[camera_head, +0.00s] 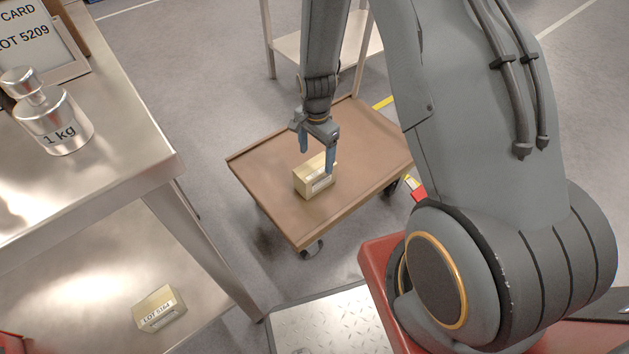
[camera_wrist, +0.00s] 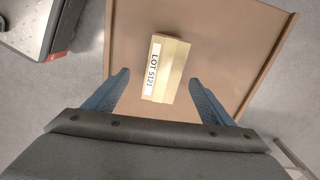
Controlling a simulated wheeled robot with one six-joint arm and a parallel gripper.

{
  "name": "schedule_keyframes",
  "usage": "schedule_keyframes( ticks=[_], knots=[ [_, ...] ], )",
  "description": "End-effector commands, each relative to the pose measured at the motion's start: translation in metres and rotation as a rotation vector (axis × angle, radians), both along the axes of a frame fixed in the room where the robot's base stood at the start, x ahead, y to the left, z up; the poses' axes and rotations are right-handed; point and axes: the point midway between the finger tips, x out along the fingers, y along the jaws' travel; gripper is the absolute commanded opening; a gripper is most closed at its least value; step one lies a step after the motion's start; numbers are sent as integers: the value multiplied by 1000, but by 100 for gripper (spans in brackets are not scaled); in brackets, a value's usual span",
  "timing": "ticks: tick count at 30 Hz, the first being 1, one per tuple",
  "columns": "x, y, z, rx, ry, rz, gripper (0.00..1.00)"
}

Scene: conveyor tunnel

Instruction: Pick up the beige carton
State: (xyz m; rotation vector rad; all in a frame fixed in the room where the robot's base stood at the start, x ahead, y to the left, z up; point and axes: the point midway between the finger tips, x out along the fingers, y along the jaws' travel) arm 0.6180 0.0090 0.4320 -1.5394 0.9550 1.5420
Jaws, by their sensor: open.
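A beige carton (camera_head: 312,180) lies on the brown top of a low wheeled cart (camera_head: 270,154). My gripper (camera_head: 317,160) is above the carton with its blue fingers pointing down, open and empty. One finger hides part of the carton in the head view. In the wrist view the carton (camera_wrist: 166,69), with a white label reading LOT 5121, lies ahead of and between the open fingertips of my gripper (camera_wrist: 157,80). I cannot tell the exact height gap. A second beige carton (camera_head: 160,308), labelled LOT 5164, lies on the lower shelf of the metal table at the left.
The metal table (camera_head: 120,165) holds a 1 kg weight (camera_head: 54,122) and a framed card (camera_head: 45,40) at the left. A metal shelf stand (camera_head: 288,45) is behind the cart. A tread-plate surface (camera_head: 325,322) lies in front. The cart top around the carton is clear.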

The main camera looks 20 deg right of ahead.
Motion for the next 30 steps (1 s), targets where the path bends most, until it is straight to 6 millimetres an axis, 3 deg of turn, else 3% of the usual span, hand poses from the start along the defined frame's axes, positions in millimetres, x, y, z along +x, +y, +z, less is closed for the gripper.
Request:
schedule_keyframes(
  ticks=[1, 3, 17, 26, 30],
  knots=[
    [4, 0, -17, 0, 1, -23, 77],
    [6, 0, -27, 0, 0, -48, 77],
    [8, 0, -67, 0, -1, -70, 77],
    [8, 0, -108, -1, 1, -70, 77],
    [9, 0, -112, -1, -1, -69, 77]
  ],
)
